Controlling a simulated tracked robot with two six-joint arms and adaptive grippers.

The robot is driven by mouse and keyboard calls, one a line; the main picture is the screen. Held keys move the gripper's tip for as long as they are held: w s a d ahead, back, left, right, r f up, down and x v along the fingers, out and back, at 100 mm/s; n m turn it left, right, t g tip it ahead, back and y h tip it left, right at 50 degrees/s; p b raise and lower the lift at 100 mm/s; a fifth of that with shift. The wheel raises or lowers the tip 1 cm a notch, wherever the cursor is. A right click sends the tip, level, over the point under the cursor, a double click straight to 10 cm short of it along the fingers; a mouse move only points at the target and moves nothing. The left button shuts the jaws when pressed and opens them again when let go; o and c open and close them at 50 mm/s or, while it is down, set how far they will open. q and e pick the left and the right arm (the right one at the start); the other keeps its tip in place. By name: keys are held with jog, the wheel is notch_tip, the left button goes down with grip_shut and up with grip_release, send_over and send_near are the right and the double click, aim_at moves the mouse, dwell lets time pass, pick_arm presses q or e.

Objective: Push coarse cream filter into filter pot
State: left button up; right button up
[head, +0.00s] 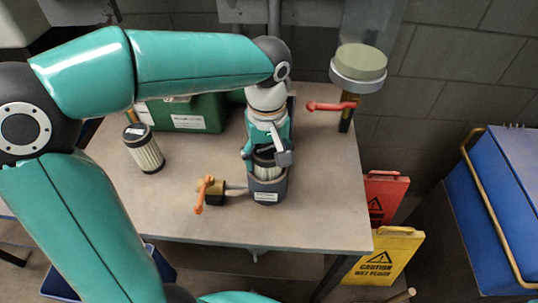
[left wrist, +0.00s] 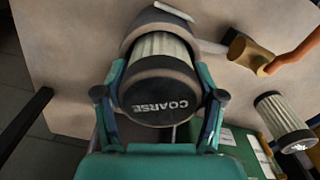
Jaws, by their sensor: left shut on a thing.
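The coarse cream filter (left wrist: 160,88) has a black cap lettered COARSE and cream pleated sides. It also shows in the head view (head: 266,173), in the mouth of the grey filter pot (head: 268,188). The pot stands on the table and shows in the left wrist view (left wrist: 131,36) as a grey rim around the pleats. Part of the pleats still shows above the rim. My left gripper (head: 267,156) is above the pot, shut on the filter, one finger on each side of the cap. The filter's lower end is hidden inside the pot. My right gripper is out of view.
A second cream pleated filter (head: 144,149) with a black cap stands on the table (head: 310,205) at left. An orange-handled valve (head: 208,194) joins the pot's left side. A green box (head: 190,113) is behind. A red-handled valve and round pale-topped housing (head: 358,70) are at back right.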

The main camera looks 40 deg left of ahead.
pick_arm(q)
jog(key=shift+f+b, duration=0.4)
jog(key=shift+f, duration=0.2)
jog(key=o, duration=1.4)
jog(key=shift+r, duration=0.2)
notch_tip(320, 180, up, 11)
jog(key=shift+f, duration=0.2)
jog(key=shift+r, duration=0.5)
